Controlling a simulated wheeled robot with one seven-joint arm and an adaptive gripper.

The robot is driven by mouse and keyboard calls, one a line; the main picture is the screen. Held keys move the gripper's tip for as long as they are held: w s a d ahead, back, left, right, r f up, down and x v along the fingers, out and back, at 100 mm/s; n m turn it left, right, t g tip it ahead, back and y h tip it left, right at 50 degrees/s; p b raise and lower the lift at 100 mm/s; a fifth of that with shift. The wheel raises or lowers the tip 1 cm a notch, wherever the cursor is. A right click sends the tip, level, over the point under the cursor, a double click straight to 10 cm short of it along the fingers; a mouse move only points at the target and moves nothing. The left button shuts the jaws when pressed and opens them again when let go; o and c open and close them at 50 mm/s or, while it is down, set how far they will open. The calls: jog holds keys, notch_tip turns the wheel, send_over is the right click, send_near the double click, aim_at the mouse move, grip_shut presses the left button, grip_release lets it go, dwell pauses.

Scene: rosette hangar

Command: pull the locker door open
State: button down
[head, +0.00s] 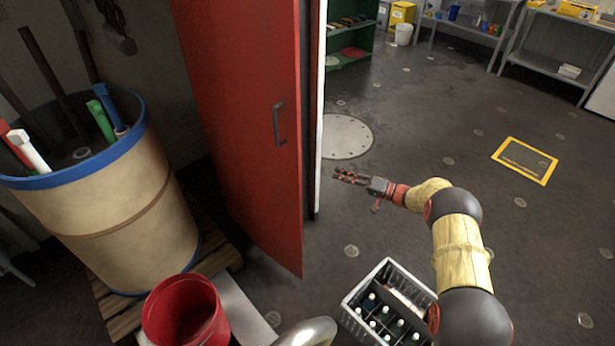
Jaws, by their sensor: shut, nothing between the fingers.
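The locker door (235,110) is a tall red panel in the left middle of the head view. Its dark bar handle (279,123) sits near the panel's right edge. A narrow dark strip and a pale upright edge (319,110) show just right of the red panel. I cannot tell how far the door stands open, and the locker's inside is not clearly visible. My gripper (350,177) is shut and empty. It shows to the right of the door and lower than the handle, apart from both, with its fingers pointing left.
A blue-rimmed tan drum (120,190) holding tools stands on a wooden pallet (215,262) at left. A red bucket (185,310) and a grey bottle crate (358,290) are in front. A green shelf (352,35) stands behind. The floor (420,110) at right is mostly clear.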

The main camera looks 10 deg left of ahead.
jog(key=s+a+m+b, duration=0.2)
jog(key=a+m+b, duration=0.3)
jog(key=a, duration=0.7)
jog(key=shift+f+g, duration=0.3)
jog(key=shift+g, duration=0.1)
dwell(0.3)
